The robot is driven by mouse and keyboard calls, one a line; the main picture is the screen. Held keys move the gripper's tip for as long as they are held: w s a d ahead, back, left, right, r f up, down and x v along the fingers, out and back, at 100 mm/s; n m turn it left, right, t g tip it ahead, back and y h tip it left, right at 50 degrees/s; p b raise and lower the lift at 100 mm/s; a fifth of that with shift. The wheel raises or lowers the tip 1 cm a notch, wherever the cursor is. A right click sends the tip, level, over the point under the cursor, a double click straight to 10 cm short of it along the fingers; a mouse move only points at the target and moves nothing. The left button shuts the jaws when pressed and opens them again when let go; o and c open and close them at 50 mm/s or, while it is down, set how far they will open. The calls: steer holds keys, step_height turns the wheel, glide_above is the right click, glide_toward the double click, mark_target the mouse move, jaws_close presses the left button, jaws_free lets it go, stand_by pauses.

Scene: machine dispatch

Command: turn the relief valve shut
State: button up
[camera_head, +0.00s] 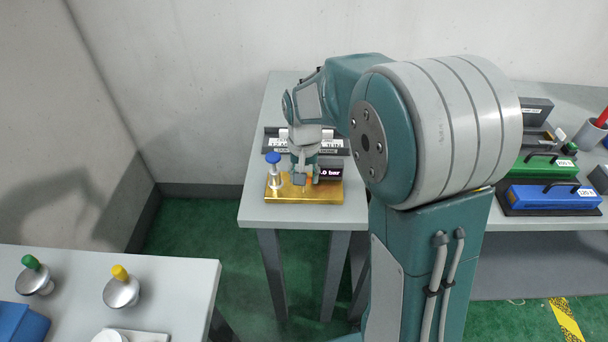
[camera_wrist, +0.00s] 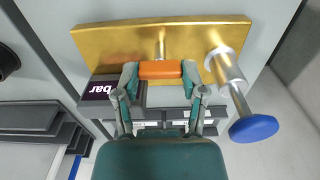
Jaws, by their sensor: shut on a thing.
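A brass plate (camera_head: 328,193) lies on the grey table; it also shows in the wrist view (camera_wrist: 110,45). The relief valve's orange handle (camera_wrist: 160,69) sits on a short stem at the plate's middle. My gripper (camera_wrist: 160,73) is shut on the orange handle, one finger at each end. In the head view my gripper (camera_head: 303,177) points down over the plate, and the handle is hidden there. The handle lies about parallel to the plate's long edge in the wrist view. A small display (camera_head: 329,173) reading "bar" stands beside it, its figure partly covered.
A metal post with a blue knob (camera_head: 273,158) stands on the plate close to my gripper; it also shows in the wrist view (camera_wrist: 254,128). A dark labelled tray (camera_head: 272,141) lies behind. Green (camera_head: 540,166) and blue (camera_head: 553,197) cases stand to the right.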

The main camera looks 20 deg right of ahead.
steer(key=shift+s+f, duration=0.1)
steer(key=shift+f, duration=0.05)
steer(key=o, duration=1.1)
steer(key=shift+o, duration=0.2)
steer(key=shift+a, duration=0.1)
steer(key=shift+r, duration=0.2)
step_height(320, 180, up, 12)
steer(key=shift+f, duration=0.2)
steer(key=s+r+n+t, duration=0.1)
steer(key=s+n+t, duration=0.2)
steer(key=s, duration=1.8)
steer(key=t, duration=0.2)
steer(key=shift+r+n+t, duration=0.2)
steer(key=shift+n+t, duration=0.1)
